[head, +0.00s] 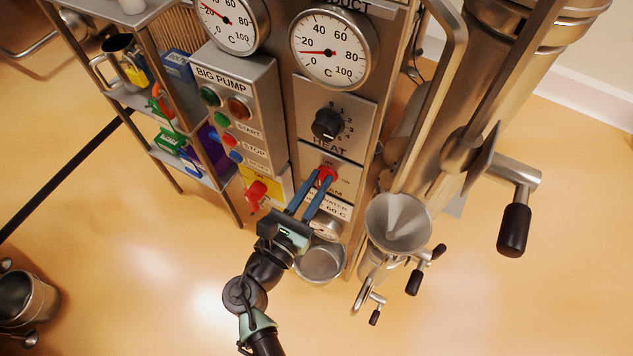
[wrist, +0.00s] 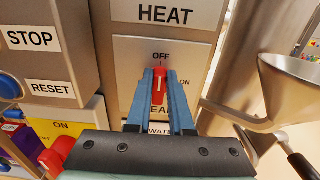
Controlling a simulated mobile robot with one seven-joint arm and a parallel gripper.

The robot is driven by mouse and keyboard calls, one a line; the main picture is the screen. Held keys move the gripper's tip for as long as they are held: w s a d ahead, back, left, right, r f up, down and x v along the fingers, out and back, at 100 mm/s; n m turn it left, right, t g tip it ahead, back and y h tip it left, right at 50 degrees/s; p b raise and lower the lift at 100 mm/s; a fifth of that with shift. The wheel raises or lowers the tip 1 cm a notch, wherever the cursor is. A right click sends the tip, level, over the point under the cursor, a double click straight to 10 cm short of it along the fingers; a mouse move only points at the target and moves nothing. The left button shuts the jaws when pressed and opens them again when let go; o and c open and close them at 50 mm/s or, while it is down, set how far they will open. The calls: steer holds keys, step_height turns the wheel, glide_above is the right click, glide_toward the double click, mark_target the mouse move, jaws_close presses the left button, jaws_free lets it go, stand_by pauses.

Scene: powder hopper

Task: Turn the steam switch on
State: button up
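The steam switch is a red knob (wrist: 160,80) on a metal panel below the HEAT panel. In the wrist view its white mark points up at the OFF label (wrist: 161,56); the ON label (wrist: 185,82) is to its right. In the head view the knob (head: 326,174) shows at my fingertips. My gripper (head: 320,178) has its two blue fingers on either side of the knob, and the knob fills the gap between them. The fingers partly cover the STEAM label in both views.
A red knob (head: 257,190) on a yellow plate is left of my gripper. The black HEAT dial (head: 327,124) is above the switch. A metal funnel (head: 398,222) and crank handles stand close on the right. Open floor lies in front.

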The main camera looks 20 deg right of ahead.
steer(key=shift+m, duration=0.4)
jaws_close()
steer(key=m+b, duration=0.4)
steer(key=m, duration=0.1)
steer(key=s+f+m+b, duration=0.1)
steer(key=m+b, duration=0.4)
steer(key=m, duration=0.1)
steer(key=d+f+m+b, duration=0.1)
steer(key=m+b, duration=0.4)
steer(key=shift+s+m, duration=0.2)
steer(key=shift+m, duration=0.2)
steer(key=shift+m+b, duration=0.3)
steer(key=o, duration=0.8)
jaws_free()
steer(key=shift+r, duration=0.1)
steer(key=shift+c, duration=0.2)
steer(key=b+v, duration=0.1)
steer(key=v, duration=1.2)
